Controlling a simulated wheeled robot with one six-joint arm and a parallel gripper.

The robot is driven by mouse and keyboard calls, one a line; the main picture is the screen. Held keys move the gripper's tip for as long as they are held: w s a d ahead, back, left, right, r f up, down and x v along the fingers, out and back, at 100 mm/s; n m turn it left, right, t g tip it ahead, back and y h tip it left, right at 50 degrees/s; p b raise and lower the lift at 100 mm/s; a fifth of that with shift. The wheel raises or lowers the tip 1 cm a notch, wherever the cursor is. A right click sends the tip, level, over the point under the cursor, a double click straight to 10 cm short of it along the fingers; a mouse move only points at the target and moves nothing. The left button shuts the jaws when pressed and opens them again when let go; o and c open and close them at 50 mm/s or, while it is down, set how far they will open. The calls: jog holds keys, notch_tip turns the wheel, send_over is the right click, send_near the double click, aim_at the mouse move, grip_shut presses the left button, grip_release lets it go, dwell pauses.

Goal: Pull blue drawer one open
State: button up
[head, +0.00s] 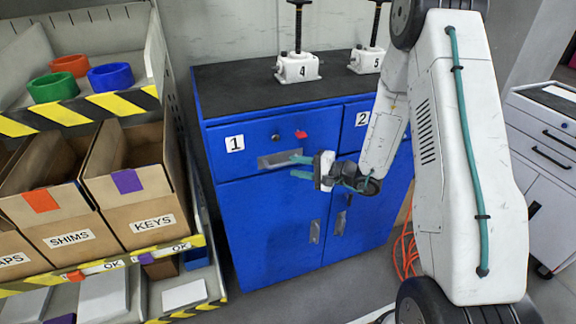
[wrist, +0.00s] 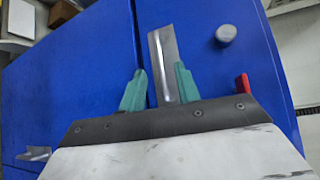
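The blue drawer marked 1 (head: 245,145) is at the upper left of the blue cabinet and looks flush with its front. Its silver handle (head: 278,160) sits below a small round knob and a red tab. My gripper (head: 297,167) is at the right end of this handle, its teal fingers pointing at the drawer front. In the wrist view, the handle (wrist: 161,45) runs into the gap between the parted fingers (wrist: 160,77). The fingers look open, with a gap beside the handle. Whether a finger touches it cannot be told.
Drawer 2 (head: 362,117) is just right, partly behind my arm. Screw jacks 4 (head: 297,68) and 5 (head: 366,60) stand on the black cabinet top. A shelf with cardboard boxes (head: 150,195) stands close on the left. An orange cable (head: 405,252) lies on the floor.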

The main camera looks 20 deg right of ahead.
jog(key=x, duration=0.4)
jog(key=shift+s, duration=0.1)
grip_shut()
